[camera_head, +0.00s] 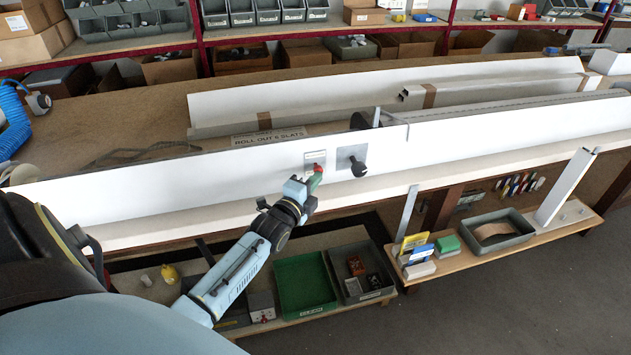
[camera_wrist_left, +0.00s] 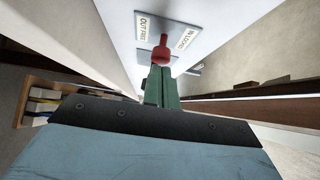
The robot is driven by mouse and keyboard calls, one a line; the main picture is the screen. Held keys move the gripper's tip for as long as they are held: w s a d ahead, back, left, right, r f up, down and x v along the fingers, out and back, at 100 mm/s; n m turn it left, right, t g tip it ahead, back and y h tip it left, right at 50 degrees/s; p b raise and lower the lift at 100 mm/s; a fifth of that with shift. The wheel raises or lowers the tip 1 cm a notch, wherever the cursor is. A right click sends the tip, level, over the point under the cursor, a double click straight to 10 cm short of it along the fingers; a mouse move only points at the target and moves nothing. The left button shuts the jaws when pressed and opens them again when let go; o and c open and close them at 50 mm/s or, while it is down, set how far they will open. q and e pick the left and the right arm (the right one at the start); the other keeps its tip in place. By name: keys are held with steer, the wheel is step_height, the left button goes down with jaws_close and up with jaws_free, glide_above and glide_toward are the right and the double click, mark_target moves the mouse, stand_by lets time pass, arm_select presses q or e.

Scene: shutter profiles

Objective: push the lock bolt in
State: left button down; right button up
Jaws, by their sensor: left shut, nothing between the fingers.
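The lock bolt is a red knob (camera_head: 317,168) on the front face of a long white profile (camera_head: 230,185). In the left wrist view the red bolt (camera_wrist_left: 162,50) stands out from a plate (camera_wrist_left: 188,37) lettered "OUT FREE" and "IN LOCK". My left gripper (camera_head: 315,181) has green fingers, is shut and holds nothing. Its fingertips (camera_wrist_left: 160,72) are right at the bolt's end; I cannot tell whether they touch it. My right gripper is not in view.
A black knob (camera_head: 358,167) on a grey plate sits just right of the bolt. A white ledge (camera_head: 390,187) runs below the profile. A lower shelf holds a green tray (camera_head: 305,284) and bins. Further profiles (camera_head: 470,95) lie behind.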

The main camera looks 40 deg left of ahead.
arm_select(q)
steer(key=s+d+p, duration=0.1)
steer(key=s+d, duration=0.3)
steer(key=s, duration=0.7)
steer(key=shift+s+d, duration=0.3)
steer(key=shift+f, duration=0.15)
steer(key=s+d+f+n+g+h+b, duration=0.1)
steer(key=s+d+f+n+g, duration=0.2)
steer(key=f, duration=0.7)
steer(key=s+d+f+n+g+h, duration=0.1)
steer(key=s+d+f+n+g, duration=0.3)
steer(key=f, duration=0.6)
steer(key=s+f+g+b, duration=0.1)
steer(key=s+f, duration=0.4)
steer(key=f, duration=0.5)
steer(key=s+d+f+n+g, duration=0.1)
steer(key=s+f+n+g, duration=0.1)
steer(key=s+f, duration=0.3)
steer(key=s+d+f+n+g, duration=0.2)
steer(key=s+f+g, duration=0.2)
steer(key=s, duration=0.8)
steer(key=s+d+f+n+g+b, duration=0.1)
steer(key=s+f+n+g, duration=0.1)
steer(key=s+f, duration=0.4)
steer(key=s, duration=0.3)
steer(key=shift+s+d+f+n+g+h, duration=0.25)
steer(key=shift+f+n+g+h, duration=0.05)
steer(key=shift+n+g+h, duration=0.1)
